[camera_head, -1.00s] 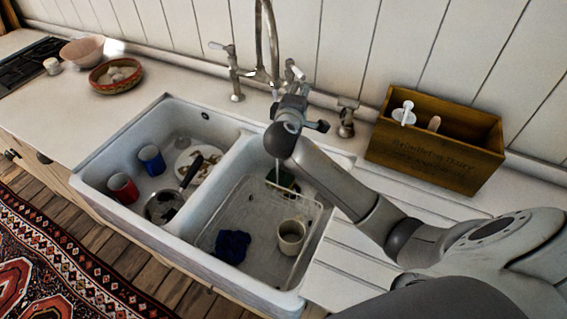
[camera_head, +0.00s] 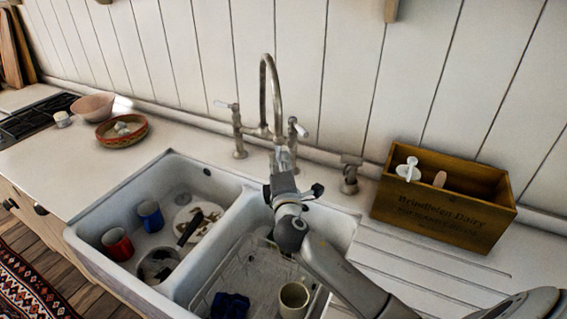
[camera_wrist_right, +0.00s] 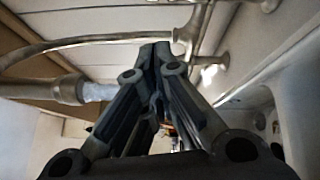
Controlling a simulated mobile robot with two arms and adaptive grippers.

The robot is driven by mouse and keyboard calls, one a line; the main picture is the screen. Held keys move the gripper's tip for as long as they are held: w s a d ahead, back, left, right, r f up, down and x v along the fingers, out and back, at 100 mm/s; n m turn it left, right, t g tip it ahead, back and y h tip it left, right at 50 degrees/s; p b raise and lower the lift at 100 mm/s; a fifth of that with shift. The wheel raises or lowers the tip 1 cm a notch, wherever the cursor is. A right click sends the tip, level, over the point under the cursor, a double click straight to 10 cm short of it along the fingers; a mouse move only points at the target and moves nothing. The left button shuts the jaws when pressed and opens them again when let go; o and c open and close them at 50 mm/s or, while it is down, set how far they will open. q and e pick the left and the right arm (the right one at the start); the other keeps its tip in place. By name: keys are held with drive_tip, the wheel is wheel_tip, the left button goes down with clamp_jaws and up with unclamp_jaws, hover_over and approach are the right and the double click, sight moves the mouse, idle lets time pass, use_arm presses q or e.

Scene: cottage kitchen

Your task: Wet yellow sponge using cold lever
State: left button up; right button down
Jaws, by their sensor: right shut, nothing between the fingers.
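The tap (camera_head: 264,95) stands behind the sink, with a high curved spout, a left lever (camera_head: 226,105) and a right lever (camera_head: 298,128). I cannot tell which lever is the cold one. My right gripper (camera_head: 284,160) is shut and empty, pointing up toward the tap just below the right lever; contact is unclear. In the right wrist view its closed fingers (camera_wrist_right: 160,55) are beside the spout end (camera_wrist_right: 68,90), from which a pale stream like water (camera_wrist_right: 98,92) comes. No yellow sponge shows; my arm covers part of the right basin. My left gripper is out of view.
The left basin holds a red mug (camera_head: 117,243), a blue mug (camera_head: 150,215), a pan (camera_head: 158,265) and a plate (camera_head: 186,217). The right basin holds a rack, a blue cloth (camera_head: 230,305) and a cream mug (camera_head: 293,299). A wooden box (camera_head: 440,219) stands right.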

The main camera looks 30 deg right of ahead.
sight(298, 128)
drive_tip(key=w+d+r, duration=0.1)
drive_tip(key=w+d, duration=0.5)
drive_tip(key=shift+w+d, duration=0.15)
drive_tip(key=shift+d, duration=0.1)
drive_tip(key=shift+b, duration=0.3)
drive_tip(key=shift+d+n+y, duration=0.25)
drive_tip(key=shift+n+y, duration=0.05)
drive_tip(key=shift+y, duration=0.1)
